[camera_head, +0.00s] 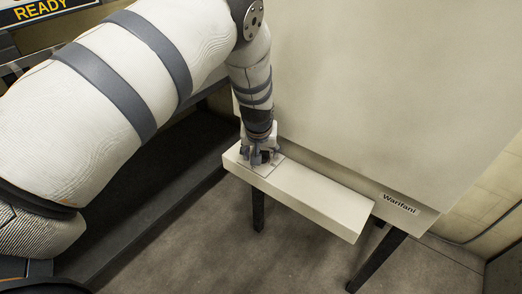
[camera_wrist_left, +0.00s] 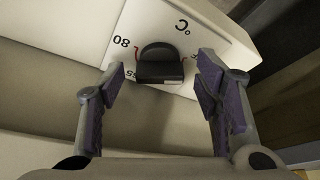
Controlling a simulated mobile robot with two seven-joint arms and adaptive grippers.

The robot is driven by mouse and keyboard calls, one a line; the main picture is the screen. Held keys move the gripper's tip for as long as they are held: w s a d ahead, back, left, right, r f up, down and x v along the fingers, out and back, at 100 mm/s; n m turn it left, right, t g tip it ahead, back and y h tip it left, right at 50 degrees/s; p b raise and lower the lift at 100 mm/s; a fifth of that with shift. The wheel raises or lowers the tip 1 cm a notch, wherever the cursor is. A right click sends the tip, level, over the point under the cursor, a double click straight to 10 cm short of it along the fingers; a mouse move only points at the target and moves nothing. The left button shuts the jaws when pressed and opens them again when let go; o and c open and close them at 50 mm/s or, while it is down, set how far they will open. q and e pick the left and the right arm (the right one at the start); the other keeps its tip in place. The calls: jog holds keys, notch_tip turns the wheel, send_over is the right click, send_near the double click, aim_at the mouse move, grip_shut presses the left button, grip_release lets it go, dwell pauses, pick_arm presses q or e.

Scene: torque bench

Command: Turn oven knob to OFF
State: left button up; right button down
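The oven knob (camera_wrist_left: 160,65) is a dark, rounded knob on a pale dial plate (camera_wrist_left: 203,35) in the left wrist view. The plate carries "80", "°C" and red marks, and part of its lettering is hidden behind the right-hand finger. My left gripper (camera_wrist_left: 160,70) is open, with one purple-padded finger on each side of the knob and a visible gap on both sides. In the head view my left gripper (camera_head: 261,153) is over the dial plate at the left end of the pale panel, and mostly hides the knob. My right gripper is not in view.
The pale control panel (camera_head: 310,198) juts out below a large flat oven front (camera_head: 385,90) with a "Warifani" label (camera_head: 400,204). Dark legs (camera_head: 377,262) stand under it. A dark low ledge (camera_head: 150,190) lies to the left. The floor in front is clear.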

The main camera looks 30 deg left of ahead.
pick_arm(q)
jog(key=v, duration=1.2)
jog(key=s+d+f+m+g, duration=0.2)
jog(key=s+f+m+g, duration=0.15)
jog(key=s+f, duration=1.65)
jog(key=s+d+g+h, duration=0.1)
jog(key=s+d, duration=0.1)
jog(key=s, duration=0.9)
jog(key=s+d+m+g+h, duration=0.1)
jog(key=s+d+g, duration=0.1)
jog(key=s, duration=0.9)
jog(key=shift+d, duration=0.45)
jog(key=shift+r, duration=0.1)
